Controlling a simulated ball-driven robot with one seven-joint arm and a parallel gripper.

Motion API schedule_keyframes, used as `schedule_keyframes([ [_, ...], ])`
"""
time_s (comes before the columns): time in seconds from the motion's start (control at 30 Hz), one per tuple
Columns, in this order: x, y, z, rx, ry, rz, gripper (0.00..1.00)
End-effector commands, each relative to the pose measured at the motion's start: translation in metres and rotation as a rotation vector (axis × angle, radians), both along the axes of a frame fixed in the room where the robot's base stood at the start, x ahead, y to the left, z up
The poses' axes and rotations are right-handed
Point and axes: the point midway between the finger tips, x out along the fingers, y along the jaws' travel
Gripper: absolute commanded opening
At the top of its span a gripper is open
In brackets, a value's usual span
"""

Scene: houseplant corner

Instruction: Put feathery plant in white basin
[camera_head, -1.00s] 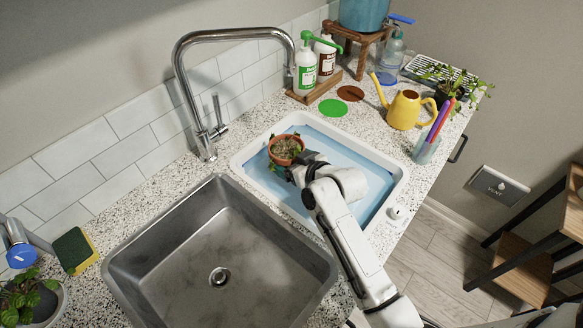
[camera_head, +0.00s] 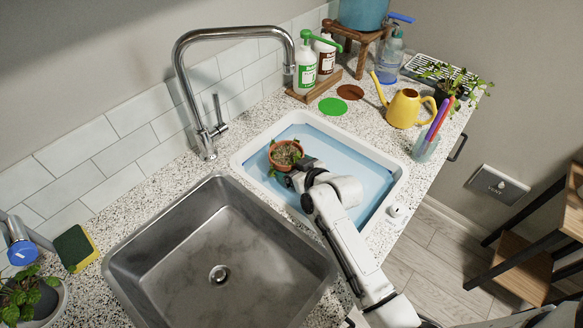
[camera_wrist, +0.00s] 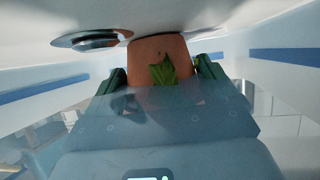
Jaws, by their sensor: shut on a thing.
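The feathery plant (camera_head: 287,154) has small green leaves in a terracotta pot. It is inside the back-left part of the white basin (camera_head: 242,163), which has a light blue interior. My gripper (camera_head: 293,176) reaches in from the front right and is shut on the pot. In the wrist view the pot (camera_wrist: 160,55) sits between the two dark green fingers, with a leaf hanging over its side. White basin surfaces surround it there. I cannot tell whether the pot's base touches the basin floor.
An empty steel sink (camera_head: 220,245) with a tall faucet (camera_head: 183,75) lies left of the basin. A yellow watering can (camera_head: 404,108), a cup of pens (camera_head: 427,147) and another plant (camera_head: 452,82) stand to the right. Green (camera_head: 332,106) and brown (camera_head: 350,92) discs lie behind the basin.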

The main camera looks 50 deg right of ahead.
Motion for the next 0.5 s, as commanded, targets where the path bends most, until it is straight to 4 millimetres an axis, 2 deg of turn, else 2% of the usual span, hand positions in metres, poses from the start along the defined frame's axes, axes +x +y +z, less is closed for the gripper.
schedule_keyframes([
  [0.03,-0.0023,0.0019,-0.0134,0.006,0.011,0.001,0.35],
  [0.1,-0.0026,0.0021,-0.0132,0.007,0.011,0.002,0.35],
  [0.13,-0.0035,0.0025,-0.0153,0.008,0.016,0.003,0.89],
  [0.27,-0.0039,0.0029,-0.0165,0.009,0.016,0.002,1.00],
  [0.5,-0.0044,0.0033,-0.0165,0.010,0.017,0.003,1.00],
])
